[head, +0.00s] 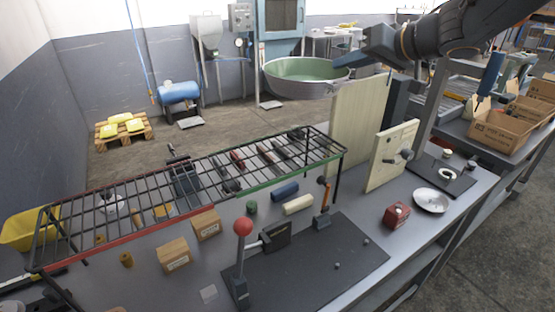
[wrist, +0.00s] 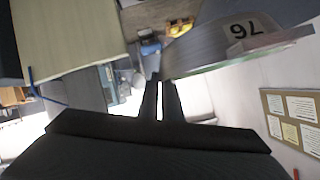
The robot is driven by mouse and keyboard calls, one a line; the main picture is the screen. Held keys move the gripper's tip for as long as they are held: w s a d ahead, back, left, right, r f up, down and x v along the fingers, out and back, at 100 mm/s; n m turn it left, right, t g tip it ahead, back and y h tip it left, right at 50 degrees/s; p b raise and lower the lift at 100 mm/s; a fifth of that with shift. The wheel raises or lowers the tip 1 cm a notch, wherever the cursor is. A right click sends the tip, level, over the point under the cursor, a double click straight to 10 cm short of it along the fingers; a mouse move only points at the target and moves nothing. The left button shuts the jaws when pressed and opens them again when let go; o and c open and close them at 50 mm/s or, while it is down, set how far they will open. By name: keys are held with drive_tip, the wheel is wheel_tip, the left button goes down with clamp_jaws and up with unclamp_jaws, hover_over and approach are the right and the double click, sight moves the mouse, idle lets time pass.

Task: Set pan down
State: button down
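The pan (head: 303,88) is a wide, round metal pan with a pale green inside, beyond the bench in the head view. No support shows directly under it. In the wrist view its grey wall (wrist: 205,50) carries an upside-down "76" and a greenish edge. My gripper (head: 338,64) reaches in from the upper right and meets the pan's right rim. In the wrist view the gripper's two dark fingers (wrist: 159,84) are close together, their tips at the pan's edge. They appear shut on the rim, though the exact contact is small.
A workbench (head: 400,235) holds a wire rack (head: 215,178), a red-knobbed lever (head: 243,228) and a white dish (head: 431,201). Upright wooden boards (head: 357,120) stand near my arm. A blue tank (head: 180,92) and a pallet (head: 123,130) stand on the floor. Open floor lies beyond the rack.

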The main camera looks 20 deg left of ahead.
wheel_tip(320, 180, down, 16)
drive_tip(key=w+b, duration=0.1)
drive_tip(key=b, duration=0.5)
drive_tip(key=shift+w, duration=0.25)
drive_tip(key=c, duration=1.9)
unclamp_jaws()
drive_tip(key=shift+c, duration=0.2)
drive_tip(key=v, duration=1.2)
